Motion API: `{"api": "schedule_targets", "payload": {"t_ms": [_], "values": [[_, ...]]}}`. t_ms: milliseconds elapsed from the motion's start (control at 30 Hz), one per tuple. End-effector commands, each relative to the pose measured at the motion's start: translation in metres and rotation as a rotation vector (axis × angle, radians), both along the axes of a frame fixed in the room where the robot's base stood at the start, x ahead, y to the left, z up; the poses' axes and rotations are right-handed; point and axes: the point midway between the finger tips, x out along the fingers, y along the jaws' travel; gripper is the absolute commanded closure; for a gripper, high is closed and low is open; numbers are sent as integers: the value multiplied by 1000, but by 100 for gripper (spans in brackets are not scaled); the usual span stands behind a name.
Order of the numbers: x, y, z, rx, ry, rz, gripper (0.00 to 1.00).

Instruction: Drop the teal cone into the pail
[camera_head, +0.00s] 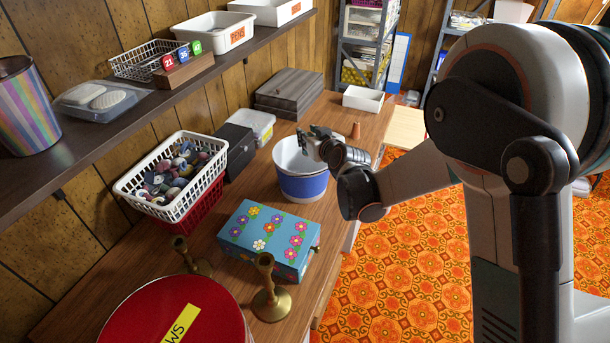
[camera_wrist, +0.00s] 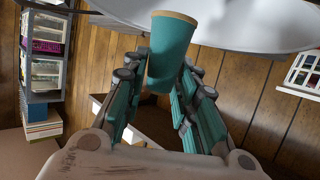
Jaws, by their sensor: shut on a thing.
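The teal cone (camera_wrist: 171,52) sits between the two fingers of my gripper (camera_wrist: 165,85) in the wrist view, its wide pale-rimmed end toward the top of the picture. My gripper is shut on it. In the head view my gripper (camera_head: 309,139) is over the right and back part of the pail's mouth, and the cone cannot be made out there. The pail (camera_head: 303,188), blue outside and white inside, stands upright on the wooden bench. Its inner bottom is partly hidden by my gripper.
A flowered blue box (camera_head: 268,238) stands in front of the pail, with brass candlesticks (camera_head: 270,290) nearer. A white basket of spools (camera_head: 131,183) is to the left. A brown cone (camera_head: 356,131) and a white tray (camera_head: 363,99) are behind. A shelf (camera_head: 90,125) overhangs the left side.

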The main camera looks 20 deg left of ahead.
Motion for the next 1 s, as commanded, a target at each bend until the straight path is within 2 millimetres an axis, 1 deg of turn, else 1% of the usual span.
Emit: {"api": "schedule_targets", "payload": {"t_ms": [33, 133, 433, 467, 500, 533, 867, 1000], "values": [[0, 0, -8, 0, 0, 0, 95], [0, 0, -14, 0, 0, 0, 95], [0, 0, -15, 0, 0, 0, 95], [0, 0, -15, 0, 0, 0, 66], [0, 0, -15, 0, 0, 0, 57], [0, 0, -15, 0, 0, 0, 51], [0, 0, -15, 0, 0, 0, 50], [-6, -6, -11, 1, 1, 0, 50]]}}
